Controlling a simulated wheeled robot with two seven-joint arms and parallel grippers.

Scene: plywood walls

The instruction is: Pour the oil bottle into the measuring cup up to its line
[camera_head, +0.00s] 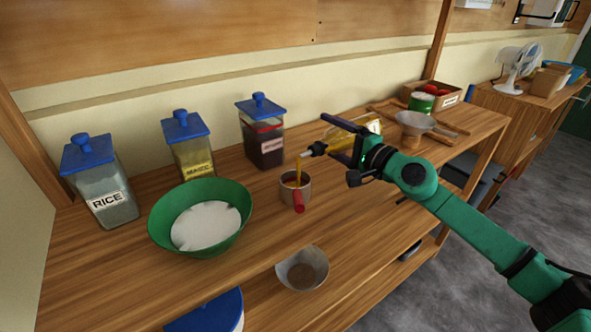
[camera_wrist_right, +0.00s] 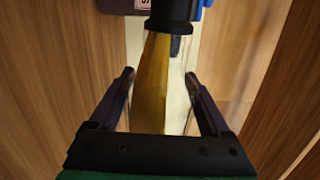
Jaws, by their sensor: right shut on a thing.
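The oil bottle (camera_head: 374,126) is yellow with a dark spout, tilted nearly flat in my right gripper (camera_head: 345,138). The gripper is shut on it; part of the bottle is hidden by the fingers. A thin golden stream runs from the spout down into the measuring cup (camera_head: 288,196). The cup is metal-grey with a red handle facing the front, and stands upright on the table. Its line and exact level cannot be made out. In the right wrist view the bottle (camera_wrist_right: 155,85) lies between the two fingers. My left gripper is not in view.
A green bowl (camera_head: 163,234) with white contents stands left of the cup. Blue-lidded jars (camera_head: 105,196) line the wall. A metal bowl (camera_head: 318,262) is at the front, lower down. A funnel (camera_head: 415,122) and a green-sided can (camera_head: 421,103) are at the right.

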